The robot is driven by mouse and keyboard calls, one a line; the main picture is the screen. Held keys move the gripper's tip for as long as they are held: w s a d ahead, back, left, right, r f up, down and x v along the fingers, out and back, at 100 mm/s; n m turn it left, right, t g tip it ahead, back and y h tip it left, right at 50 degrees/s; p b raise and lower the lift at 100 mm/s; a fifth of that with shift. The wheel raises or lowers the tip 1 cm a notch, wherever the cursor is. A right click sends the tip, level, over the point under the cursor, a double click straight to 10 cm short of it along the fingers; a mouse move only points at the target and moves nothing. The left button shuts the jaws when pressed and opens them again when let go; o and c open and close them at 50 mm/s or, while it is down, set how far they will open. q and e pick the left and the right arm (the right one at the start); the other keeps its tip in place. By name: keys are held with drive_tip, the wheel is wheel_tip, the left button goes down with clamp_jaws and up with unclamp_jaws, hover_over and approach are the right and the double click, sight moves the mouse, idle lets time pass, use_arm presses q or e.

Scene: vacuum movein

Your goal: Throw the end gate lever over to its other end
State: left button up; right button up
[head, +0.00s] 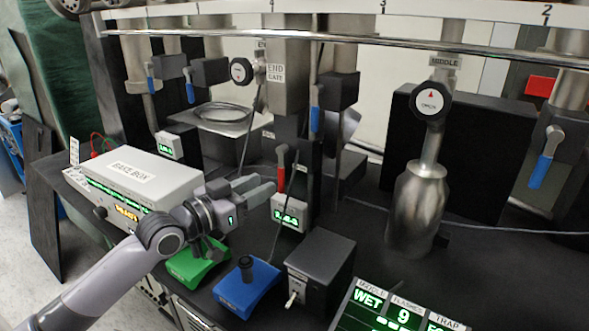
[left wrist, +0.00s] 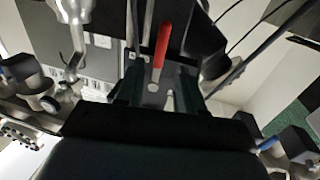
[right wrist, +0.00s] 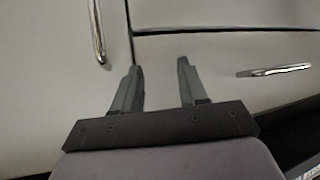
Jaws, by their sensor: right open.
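My right gripper (right wrist: 157,78) is open and empty, in front of pale cabinet fronts.
A BAKE BOX unit (head: 143,178) sits left behind my left forearm. Green (head: 195,264) and blue (head: 246,287) pedestals and a black switch box (head: 320,270) stand below the gripper. Blue-handled valves (head: 315,110) hang nearby. A metal rail (head: 350,42) crosses the top.

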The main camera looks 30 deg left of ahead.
sight(279, 177)
use_arm(q)
drive_tip(key=shift+b+x, duration=0.8)
drive_tip(key=shift+x, duration=2.6)
clamp_jaws()
